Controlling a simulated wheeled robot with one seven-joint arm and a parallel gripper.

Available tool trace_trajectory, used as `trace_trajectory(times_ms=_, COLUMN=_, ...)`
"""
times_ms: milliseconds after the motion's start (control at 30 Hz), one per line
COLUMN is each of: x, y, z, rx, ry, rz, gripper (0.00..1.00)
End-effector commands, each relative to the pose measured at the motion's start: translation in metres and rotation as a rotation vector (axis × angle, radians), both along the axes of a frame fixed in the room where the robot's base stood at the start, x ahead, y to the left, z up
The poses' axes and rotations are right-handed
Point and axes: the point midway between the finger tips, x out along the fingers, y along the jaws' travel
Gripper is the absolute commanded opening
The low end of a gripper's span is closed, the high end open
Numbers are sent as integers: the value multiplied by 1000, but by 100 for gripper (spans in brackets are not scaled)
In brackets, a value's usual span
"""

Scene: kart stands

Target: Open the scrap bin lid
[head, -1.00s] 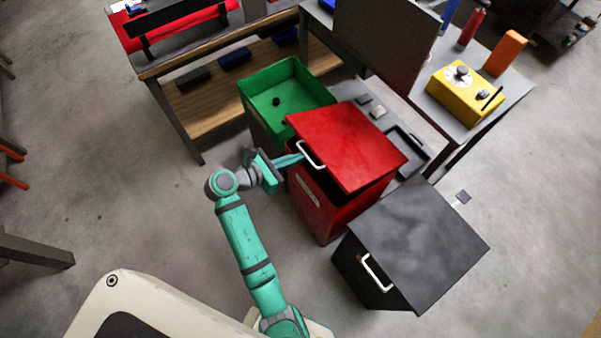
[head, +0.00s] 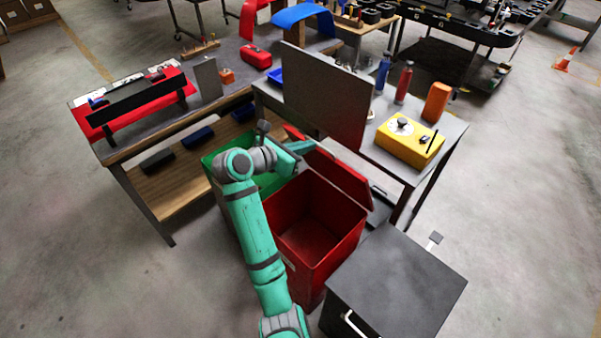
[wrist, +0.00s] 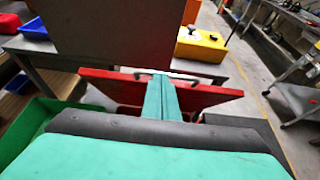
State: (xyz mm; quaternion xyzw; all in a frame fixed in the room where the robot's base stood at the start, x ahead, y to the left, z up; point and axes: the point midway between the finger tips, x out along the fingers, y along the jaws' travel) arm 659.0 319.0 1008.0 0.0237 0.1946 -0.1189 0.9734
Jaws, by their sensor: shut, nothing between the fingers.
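The red bin (head: 310,245) stands open, and I see into its empty-looking inside. Its red lid (head: 345,180) is swung up and back at the far side, tilted steeply. My gripper (head: 300,148) is at the upper left part of the lid. In the wrist view my gripper's fingers (wrist: 160,88) are shut, with nothing held, and lie against or very close to the lid by the handle. I cannot tell if they touch.
A green bin (head: 263,182) stands left of the red one, partly behind my arm. A dark grey lidded bin (head: 400,285) stands at the right, closed. Behind the lid is a table with an upright grey panel (head: 325,95) and a yellow box (head: 408,143). Open floor lies right.

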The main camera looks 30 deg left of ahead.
Motion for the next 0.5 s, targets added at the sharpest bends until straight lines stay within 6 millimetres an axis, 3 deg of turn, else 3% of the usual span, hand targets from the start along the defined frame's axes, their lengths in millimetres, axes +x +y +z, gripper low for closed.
trace_trajectory(times_ms=200, x=53, y=-13, z=24, rx=0, ry=0, rz=-1, gripper=0)
trace_trajectory(times_ms=500, x=95, y=-22, z=34, rx=0, ry=2, rz=1, gripper=0)
